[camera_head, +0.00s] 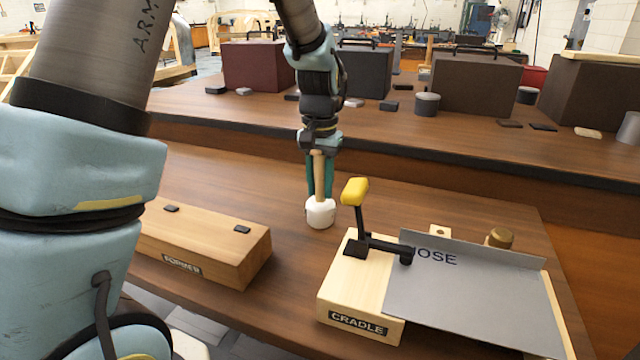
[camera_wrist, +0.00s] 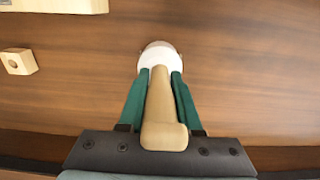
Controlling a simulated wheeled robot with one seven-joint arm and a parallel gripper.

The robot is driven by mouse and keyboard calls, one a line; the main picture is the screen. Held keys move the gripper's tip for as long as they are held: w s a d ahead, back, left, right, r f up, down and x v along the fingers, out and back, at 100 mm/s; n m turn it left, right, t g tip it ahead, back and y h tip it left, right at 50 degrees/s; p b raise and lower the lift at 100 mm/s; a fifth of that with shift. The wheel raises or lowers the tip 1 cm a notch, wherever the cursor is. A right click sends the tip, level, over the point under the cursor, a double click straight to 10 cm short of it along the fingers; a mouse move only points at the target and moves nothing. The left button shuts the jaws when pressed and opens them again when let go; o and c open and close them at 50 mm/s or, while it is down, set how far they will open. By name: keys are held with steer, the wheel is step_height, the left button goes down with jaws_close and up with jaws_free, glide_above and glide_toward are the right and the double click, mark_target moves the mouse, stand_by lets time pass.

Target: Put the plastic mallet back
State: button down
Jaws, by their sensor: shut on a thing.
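The plastic mallet has a white head (camera_head: 320,213) and a wooden handle (camera_head: 318,172). My gripper (camera_head: 319,188) has its green fingers shut on the handle, one on each side. The mallet is upright with its head down, at or just above the wooden table. I cannot tell whether the head touches the table. In the wrist view the handle (camera_wrist: 162,110) runs between the fingers, and the white head (camera_wrist: 158,56) lies beyond the fingertips. A small wooden block with a round hole (camera_wrist: 18,62) is at the left of the wrist view; it shows partly behind the sheet in the head view (camera_head: 440,232).
The CRADLE block (camera_head: 362,322) with a yellow-handled clamp (camera_head: 355,192) and a grey metal sheet (camera_head: 470,290) stands right of the mallet. The FORMER block (camera_head: 205,245) lies left. A brass-coloured knob (camera_head: 500,238) is behind the sheet. Dark boxes (camera_head: 476,82) stand on the back bench.

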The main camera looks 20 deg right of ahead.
steer(key=c, duration=1.1)
jaws_free()
steer(key=shift+f, duration=0.15)
steer(key=o, duration=0.5)
step_height(320, 180, up, 12)
steer(key=shift+r+b, duration=0.2)
steer(key=shift+b, duration=0.15)
